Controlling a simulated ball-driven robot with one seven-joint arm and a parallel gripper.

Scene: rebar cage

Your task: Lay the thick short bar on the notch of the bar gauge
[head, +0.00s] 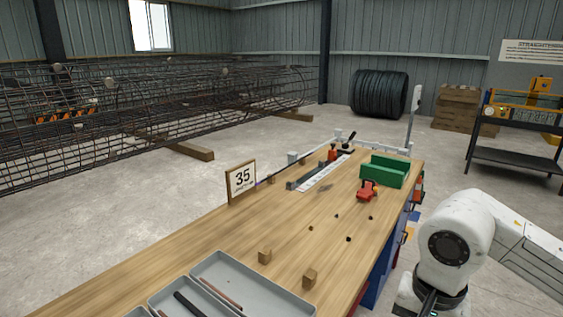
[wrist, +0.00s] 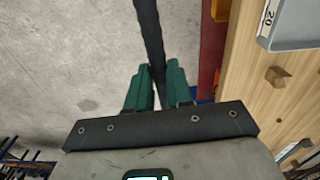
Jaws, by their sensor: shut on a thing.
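In the wrist view my gripper (wrist: 157,82) has its two green fingers closed on a thick dark bar (wrist: 148,28). The bar runs from between the fingers up past the top edge of the view, so its far end is hidden. It hangs over the concrete floor, left of the bench edge. My gripper and this bar do not show clearly in the head view. A long grey and white strip (head: 322,175) lies toward the far end of the bench and may be the bar gauge; I cannot make out its notch.
The wooden bench (head: 215,228) carries a grey tray (head: 262,284) with bars, two wooden blocks (head: 265,256), a "35" sign (head: 241,180), a red tool (head: 368,190) and a green box (head: 388,180). The middle holds only small dark bits. A rebar cage (head: 150,105) stands behind.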

